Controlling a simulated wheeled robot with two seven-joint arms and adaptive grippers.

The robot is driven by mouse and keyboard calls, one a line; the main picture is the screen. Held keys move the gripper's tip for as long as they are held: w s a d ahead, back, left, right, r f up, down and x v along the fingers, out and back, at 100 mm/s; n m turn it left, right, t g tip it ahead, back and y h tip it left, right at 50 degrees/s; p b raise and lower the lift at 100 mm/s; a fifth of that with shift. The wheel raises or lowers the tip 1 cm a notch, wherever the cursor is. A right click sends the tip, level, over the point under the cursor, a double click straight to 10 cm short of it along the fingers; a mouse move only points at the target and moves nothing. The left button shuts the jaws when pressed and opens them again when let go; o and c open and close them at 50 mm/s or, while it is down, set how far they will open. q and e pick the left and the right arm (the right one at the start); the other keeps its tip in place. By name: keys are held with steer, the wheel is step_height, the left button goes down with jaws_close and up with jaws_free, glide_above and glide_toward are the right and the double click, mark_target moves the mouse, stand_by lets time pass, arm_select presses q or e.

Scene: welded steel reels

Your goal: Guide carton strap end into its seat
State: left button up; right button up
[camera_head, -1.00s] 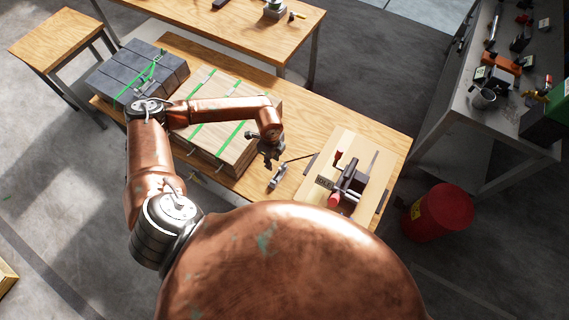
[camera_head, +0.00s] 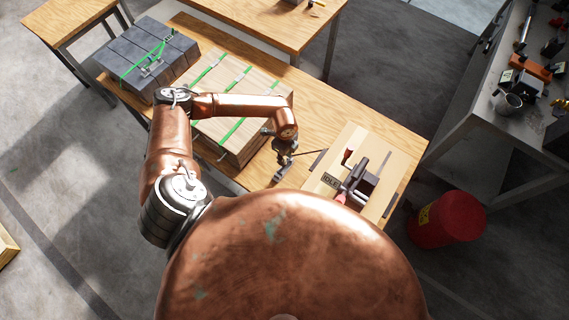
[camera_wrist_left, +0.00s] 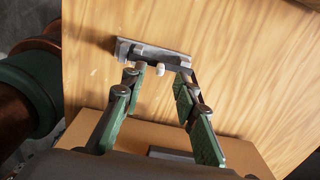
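The carton (camera_head: 240,92) is a light-coloured box with several green straps, lying on the wooden bench. I cannot make out the strap end or its seat. My left gripper (camera_head: 284,160) is beyond the carton's right side, low over the bench. Under it is a small metal tool (camera_head: 281,174) with a thin dark lever pointing right. In the left wrist view, my left gripper (camera_wrist_left: 160,76) has its green fingers apart. The metal tool (camera_wrist_left: 152,54) lies at the fingertips, with a small pale peg between them; contact is unclear. My right gripper is not in view.
A dark grey strapped stack (camera_head: 148,58) stands left of the carton. A pale board (camera_head: 345,147) with a clamp-like device lies to the right. A red bin (camera_head: 447,219) stands on the floor. A cluttered grey bench (camera_head: 470,110) is at the far right.

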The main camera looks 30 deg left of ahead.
arm_select(q)
steer(key=shift+f, duration=1.4)
steer(key=shift+c, duration=0.5)
jaws_close()
